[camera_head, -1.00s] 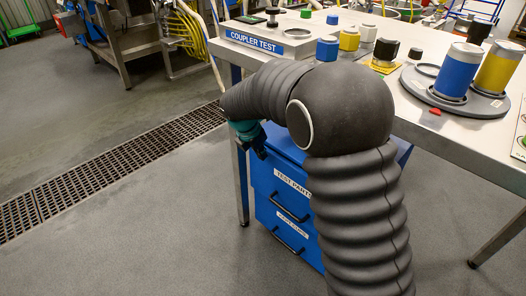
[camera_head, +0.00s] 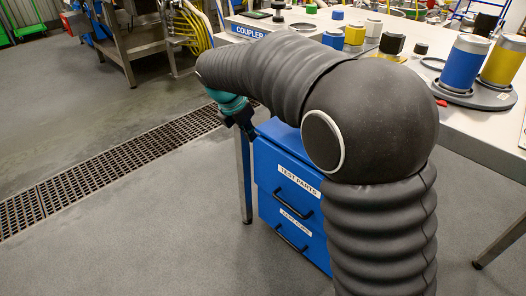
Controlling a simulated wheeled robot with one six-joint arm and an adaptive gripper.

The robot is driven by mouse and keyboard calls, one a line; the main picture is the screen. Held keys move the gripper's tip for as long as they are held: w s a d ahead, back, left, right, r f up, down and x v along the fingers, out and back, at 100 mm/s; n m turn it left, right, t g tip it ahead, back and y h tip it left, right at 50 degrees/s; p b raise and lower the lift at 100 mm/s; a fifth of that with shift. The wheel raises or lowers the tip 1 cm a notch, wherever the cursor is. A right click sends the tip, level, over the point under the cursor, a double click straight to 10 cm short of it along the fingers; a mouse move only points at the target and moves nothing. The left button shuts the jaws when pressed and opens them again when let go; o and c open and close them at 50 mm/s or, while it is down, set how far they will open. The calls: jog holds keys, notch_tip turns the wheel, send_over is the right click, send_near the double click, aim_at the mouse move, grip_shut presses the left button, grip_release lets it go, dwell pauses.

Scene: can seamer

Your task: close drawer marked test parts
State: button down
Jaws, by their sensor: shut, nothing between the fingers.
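The drawer marked TEST PARTS (camera_head: 284,188) is the upper drawer of a blue cabinet under the table, with a white label and a dark bar handle. Its front looks about level with the drawer below, though my arm hides its right part. I cannot see a gap behind it. My gripper (camera_head: 249,134), dark with a teal wrist, points down by the cabinet's upper left corner, left of and above the label. It is shut and empty. Its fingertips are small and dark, and I cannot tell whether they touch the cabinet.
A second labelled drawer (camera_head: 290,238) with a bar handle is below. The steel table (camera_head: 459,122) above carries coloured blocks, a blue can (camera_head: 461,64) and a yellow can (camera_head: 502,62). A floor grate (camera_head: 100,178) runs at left. Floor left of the cabinet is clear.

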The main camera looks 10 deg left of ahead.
aim_at(268, 148)
jog(key=shift+w+d+f+b, duration=0.8)
jog(key=shift+w+f+b, duration=0.1)
jog(key=shift+f, duration=0.7)
jog(key=shift+w+d+f+b, duration=0.8)
jog(key=shift+w+f+b, duration=0.1)
jog(key=shift+f, duration=0.7)
jog(key=shift+w+d+f+b, duration=0.8)
jog(key=shift+w+f+b, duration=0.1)
jog(key=shift+f, duration=0.7)
